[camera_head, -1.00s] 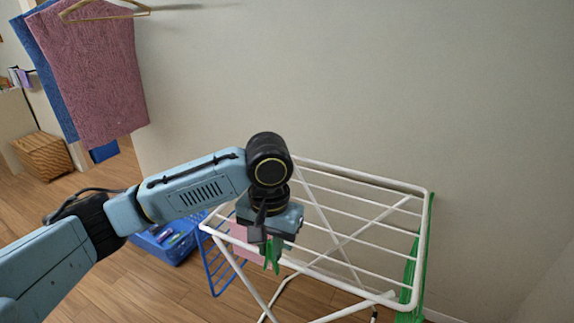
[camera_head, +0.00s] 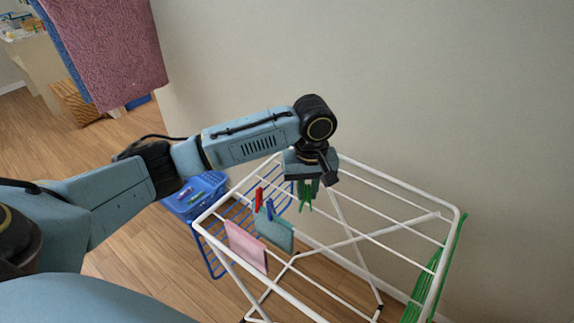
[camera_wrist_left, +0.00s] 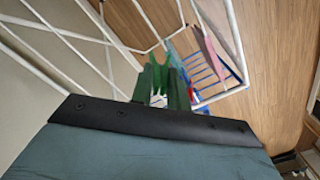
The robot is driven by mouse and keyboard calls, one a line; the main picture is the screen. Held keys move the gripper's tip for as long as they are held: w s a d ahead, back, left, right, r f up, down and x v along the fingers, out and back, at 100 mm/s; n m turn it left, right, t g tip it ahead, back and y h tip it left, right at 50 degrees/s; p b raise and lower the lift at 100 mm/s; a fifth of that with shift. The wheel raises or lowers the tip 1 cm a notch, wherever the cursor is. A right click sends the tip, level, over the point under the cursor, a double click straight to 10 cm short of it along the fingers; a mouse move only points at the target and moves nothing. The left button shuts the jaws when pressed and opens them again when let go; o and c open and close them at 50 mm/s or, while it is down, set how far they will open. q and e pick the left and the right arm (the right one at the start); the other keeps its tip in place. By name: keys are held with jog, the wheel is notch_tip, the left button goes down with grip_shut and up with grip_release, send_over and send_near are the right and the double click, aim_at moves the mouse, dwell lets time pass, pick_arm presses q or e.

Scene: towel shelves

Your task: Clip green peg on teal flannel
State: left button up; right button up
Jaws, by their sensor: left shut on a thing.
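My left gripper (camera_head: 308,186) is shut on the green peg (camera_head: 306,197), whose prongs point down. It is over the drying rack, above and to the right of the teal flannel (camera_head: 275,233), and apart from it. The teal flannel hangs on the rack with a blue peg (camera_head: 270,210) at its top. In the left wrist view, the green peg (camera_wrist_left: 158,75) shows between the fingers, and part of the teal flannel shows behind it, largely hidden. My right gripper is not in view.
The white drying rack (camera_head: 370,182) has several open bars. A pink flannel (camera_head: 246,246) with a red peg (camera_head: 258,199) hangs left of the teal one. A blue basket (camera_head: 196,196) with pegs stands behind at the left.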

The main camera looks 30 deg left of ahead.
pick_arm(q)
jog(key=a+n+p, duration=0.3)
jog(key=n+p, duration=0.1)
pick_arm(e)
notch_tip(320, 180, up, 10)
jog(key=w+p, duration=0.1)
jog(key=p, duration=0.3)
pick_arm(q)
jog(key=n+b, duration=0.5)
jog(key=b, duration=0.3)
send_over(286, 223)
notch_tip(286, 223, down, 9)
jog(key=shift+r, duration=0.15)
jog(key=shift+f+p, duration=0.2)
jog(key=shift+p, duration=0.15)
jog(key=shift+f, duration=0.45)
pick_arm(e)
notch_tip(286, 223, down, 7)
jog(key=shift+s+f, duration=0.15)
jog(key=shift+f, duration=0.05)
pick_arm(q)
jog(key=shift+p, duration=0.65)
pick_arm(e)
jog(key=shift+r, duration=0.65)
pick_arm(q)
jog(key=shift+f, duration=1.5)
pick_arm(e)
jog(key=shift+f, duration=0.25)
